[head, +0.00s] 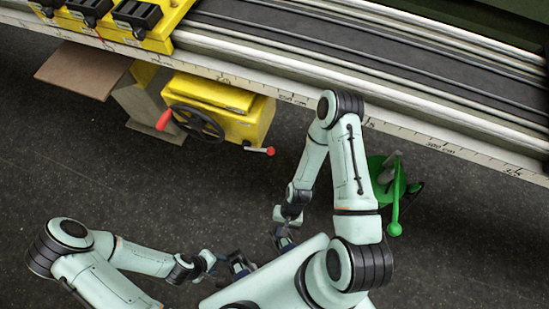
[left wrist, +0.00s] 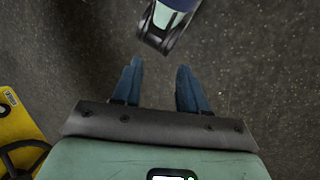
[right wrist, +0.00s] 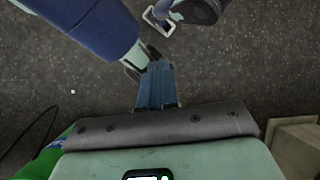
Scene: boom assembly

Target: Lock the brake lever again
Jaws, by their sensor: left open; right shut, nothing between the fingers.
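A yellow box (head: 232,108) hangs at the side of the long machine bed in the head view. It carries a dark handwheel (head: 197,123) with a red grip and a short lever (head: 262,150) with a red knob, sticking out to the right. I cannot tell for certain that this is the brake lever. My left gripper (head: 243,266) is open and empty, well below the box and apart from it; its spread fingers (left wrist: 160,75) show in the left wrist view. My right gripper (head: 283,238) is shut and empty, below and right of the lever; its closed fingers show in the right wrist view (right wrist: 158,68).
A ruled rail (head: 440,149) edges the machine bed. A green device (head: 396,205) stands behind my right arm, partly hidden. A brown board (head: 82,70) and a grey block lie left of the yellow box. The dark floor between box and grippers is clear.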

